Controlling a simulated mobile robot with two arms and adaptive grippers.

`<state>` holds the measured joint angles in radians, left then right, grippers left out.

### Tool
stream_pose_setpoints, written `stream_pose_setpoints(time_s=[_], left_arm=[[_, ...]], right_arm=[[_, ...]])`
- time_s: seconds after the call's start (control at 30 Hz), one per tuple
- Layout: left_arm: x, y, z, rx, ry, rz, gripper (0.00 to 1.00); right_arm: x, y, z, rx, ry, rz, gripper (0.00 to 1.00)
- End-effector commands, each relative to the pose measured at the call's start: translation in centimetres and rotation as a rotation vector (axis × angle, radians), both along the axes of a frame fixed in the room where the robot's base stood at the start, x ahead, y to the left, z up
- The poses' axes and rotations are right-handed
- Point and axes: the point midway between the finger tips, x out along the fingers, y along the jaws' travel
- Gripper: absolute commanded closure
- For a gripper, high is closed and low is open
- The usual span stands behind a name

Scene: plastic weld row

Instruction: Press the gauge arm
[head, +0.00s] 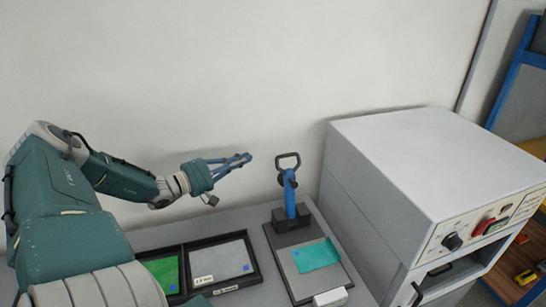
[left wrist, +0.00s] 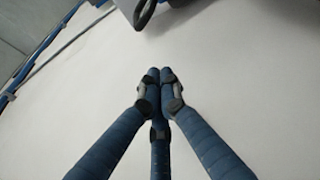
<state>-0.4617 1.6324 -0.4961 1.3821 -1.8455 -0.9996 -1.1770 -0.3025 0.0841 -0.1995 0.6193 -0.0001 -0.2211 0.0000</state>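The gauge arm (head: 290,193) is a blue upright lever with a black loop handle (head: 288,160), standing on a dark block at the back of a gauge plate (head: 286,270). A teal sheet (head: 316,255) lies on that plate. My left gripper (head: 244,159) is left of the loop handle, at about its height in the picture, and apart from it. In the left wrist view its fingertips (left wrist: 160,74) are together with nothing visible between them. Part of a dark loop (left wrist: 146,12), seemingly the handle, shows at that view's top edge. My right gripper is not in view.
A black tray (head: 257,262) with a green and a grey section lies left of the gauge. A large white machine (head: 430,165) with a control panel stands close on the right. A small white box (head: 330,298) sits at the gauge's front. A pale wall is behind.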

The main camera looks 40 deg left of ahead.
Motion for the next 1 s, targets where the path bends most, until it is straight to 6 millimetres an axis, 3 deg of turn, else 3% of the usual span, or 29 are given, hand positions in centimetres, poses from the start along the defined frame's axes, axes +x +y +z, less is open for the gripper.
stream_pose_setpoints(time_s=[0.27, 0.6, 1.0], left_arm=[[2.2, -0.3, -0.4, -0.004, -0.005, 0.001, 1.0], [7.7, -1.1, -0.6, -0.002, -0.01, 0.002, 1.0], [9.8, -1.5, -0.2, -0.002, -0.004, 0.001, 1.0]], right_arm=[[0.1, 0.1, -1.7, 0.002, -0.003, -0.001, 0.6], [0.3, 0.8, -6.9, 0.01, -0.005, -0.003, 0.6], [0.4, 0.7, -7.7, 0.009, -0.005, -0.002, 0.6]])
